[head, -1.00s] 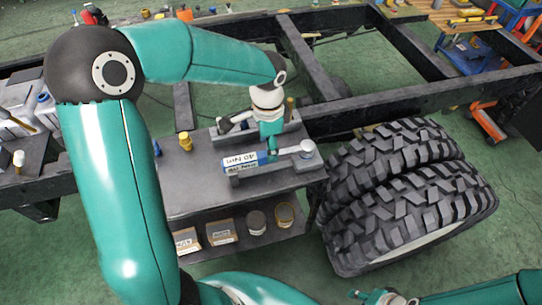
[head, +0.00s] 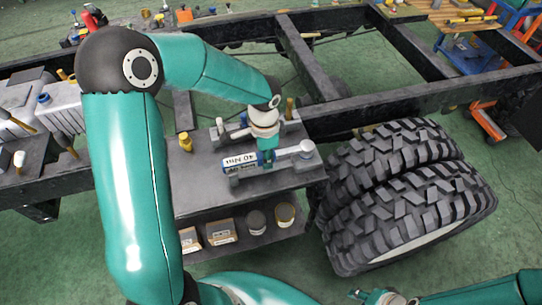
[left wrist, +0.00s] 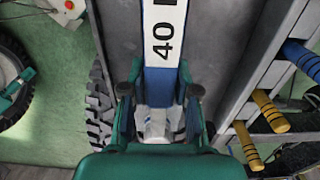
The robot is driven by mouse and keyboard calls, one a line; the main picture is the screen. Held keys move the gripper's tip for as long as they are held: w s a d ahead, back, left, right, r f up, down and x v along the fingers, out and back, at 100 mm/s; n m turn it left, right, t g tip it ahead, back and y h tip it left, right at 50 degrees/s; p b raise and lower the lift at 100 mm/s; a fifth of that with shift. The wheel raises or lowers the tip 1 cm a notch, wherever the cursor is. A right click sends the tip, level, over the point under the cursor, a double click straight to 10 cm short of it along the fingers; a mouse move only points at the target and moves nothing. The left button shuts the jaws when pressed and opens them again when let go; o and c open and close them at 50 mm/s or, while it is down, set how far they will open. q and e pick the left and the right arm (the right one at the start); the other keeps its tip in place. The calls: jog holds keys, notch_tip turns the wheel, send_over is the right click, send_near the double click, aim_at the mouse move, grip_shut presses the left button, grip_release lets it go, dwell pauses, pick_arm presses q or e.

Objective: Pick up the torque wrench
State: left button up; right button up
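The torque wrench (head: 240,162), with a white and blue handle marked 40, lies on the top of the grey cart, its round head toward the right. In the left wrist view its handle (left wrist: 163,35) runs up the picture between my fingers. My left gripper (head: 267,160) is down over the middle of the wrench.
The cart (head: 190,195) has a lower shelf with boxes and round tins. A yellow item (head: 186,142) stands on its top. Two large tyres (head: 400,190) stand close at the right. The dark chassis frame (head: 420,98) runs behind. Tool handles (left wrist: 268,110) line the right in the left wrist view.

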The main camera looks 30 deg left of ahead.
pick_arm(q)
grip_shut()
jog(key=shift+r, duration=0.2)
